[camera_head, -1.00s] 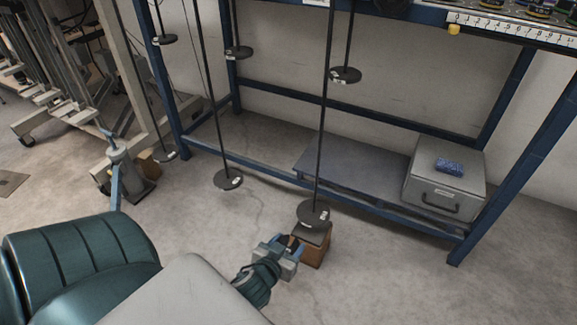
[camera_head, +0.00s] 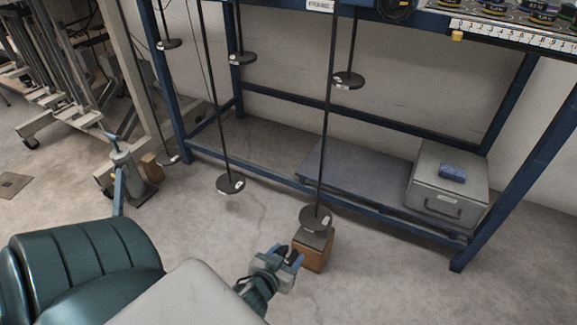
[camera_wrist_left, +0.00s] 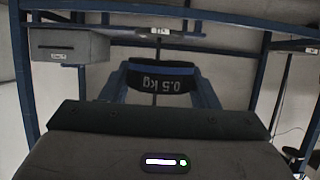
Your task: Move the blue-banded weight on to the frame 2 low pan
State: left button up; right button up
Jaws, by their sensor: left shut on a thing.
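My left gripper (camera_head: 287,257) is low over the floor in the head view, shut on the blue-banded weight. The weight shows clearly in the left wrist view (camera_wrist_left: 160,82) as a dark cylinder with a blue band, marked 0.5 kg, between the two fingers. In the head view the gripper mostly hides it. A low hanging round pan (camera_head: 316,218) is just beyond and slightly right of the gripper, apart from it. Another low pan (camera_head: 230,185) hangs further left. I cannot read which one belongs to frame 2. My right gripper is not in view.
A wooden block (camera_head: 311,256) stands on the floor under the nearer pan, close to the gripper. Long rods hang from the blue frame (camera_head: 400,121); higher pans (camera_head: 348,80) hang behind. A grey box (camera_head: 447,183) sits on the lower shelf.

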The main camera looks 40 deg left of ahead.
pick_arm(q)
jog(key=s, duration=0.2)
jog(key=s+d+b, duration=0.1)
jog(key=s, duration=0.1)
jog(key=shift+s+r, duration=0.1)
dwell(0.5)
dwell(0.3)
